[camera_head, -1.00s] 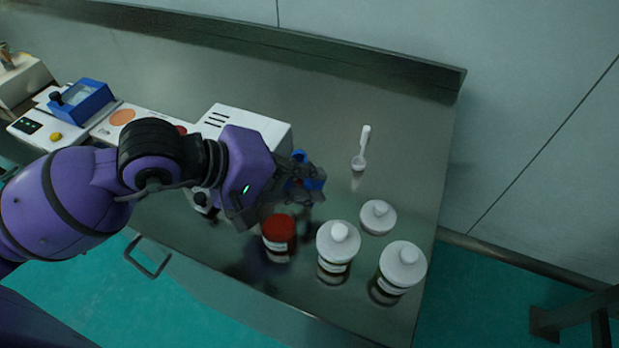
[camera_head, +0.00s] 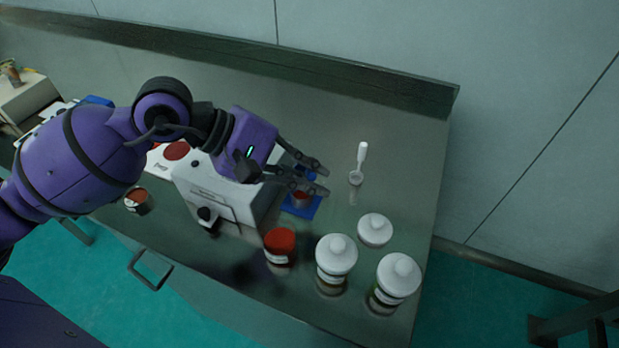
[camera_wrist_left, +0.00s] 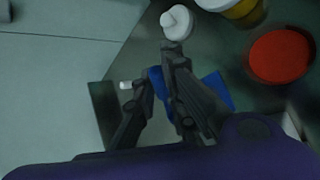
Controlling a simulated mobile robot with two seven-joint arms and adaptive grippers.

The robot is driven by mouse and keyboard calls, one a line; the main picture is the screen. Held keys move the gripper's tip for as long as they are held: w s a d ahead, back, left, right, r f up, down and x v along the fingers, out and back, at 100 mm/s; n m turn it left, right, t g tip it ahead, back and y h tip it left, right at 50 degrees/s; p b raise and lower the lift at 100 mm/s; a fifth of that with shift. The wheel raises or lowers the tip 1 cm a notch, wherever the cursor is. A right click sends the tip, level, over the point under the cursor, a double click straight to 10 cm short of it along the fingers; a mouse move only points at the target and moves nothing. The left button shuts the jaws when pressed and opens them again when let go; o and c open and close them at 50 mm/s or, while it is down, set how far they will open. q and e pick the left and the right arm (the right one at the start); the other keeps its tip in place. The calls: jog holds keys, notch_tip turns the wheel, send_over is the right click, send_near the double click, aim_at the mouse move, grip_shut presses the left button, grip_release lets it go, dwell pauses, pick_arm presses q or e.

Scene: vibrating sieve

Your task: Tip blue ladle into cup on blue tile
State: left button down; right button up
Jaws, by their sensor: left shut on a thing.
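My left gripper (camera_head: 322,179) is above the workbench, beside the white machine, with its fingertips pointing right. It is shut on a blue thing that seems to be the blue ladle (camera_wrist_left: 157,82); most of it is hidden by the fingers. The left wrist view shows the same gripper (camera_wrist_left: 152,72) with blue between and behind the fingers. The blue tile (camera_head: 312,209) lies below the gripper, and its corner shows in the left wrist view (camera_wrist_left: 220,88). A small cup (camera_head: 300,198) with reddish content stands on the tile, partly under the fingers. My right gripper is not in view.
A red-lidded jar (camera_head: 280,243), two white-lidded jars (camera_head: 337,255) (camera_head: 398,277) and a low white container (camera_head: 375,230) stand in front. A cup (camera_head: 138,200) stands left of the white machine (camera_head: 215,188).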

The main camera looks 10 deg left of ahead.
pick_arm(q)
jog(key=shift+w+a+r+n+g, duration=0.15)
jog(key=shift+w+r+n+g, duration=0.3)
jog(key=shift+r+n+g, duration=0.05)
jog(key=w+r+n+g+h, duration=0.1)
jog(key=w+r+n+g, duration=0.1)
jog(key=shift+w+a+r+g+h, duration=0.1)
jog(key=shift+a+g+h, duration=0.3)
jog(key=shift+w+a+r+n+g+h+b, duration=0.15)
jog(key=shift+w+r+n+g+h+b, duration=0.2)
jog(key=shift+w+r+n+g, duration=0.2)
jog(key=shift+w+a+r+n+g+h+b, duration=0.2)
jog(key=shift+w+r+n+g+h, duration=0.15)
jog(key=shift+w+r+n+g, duration=0.15)
jog(key=shift+r+g, duration=0.2)
jog(key=shift+g, duration=0.15)
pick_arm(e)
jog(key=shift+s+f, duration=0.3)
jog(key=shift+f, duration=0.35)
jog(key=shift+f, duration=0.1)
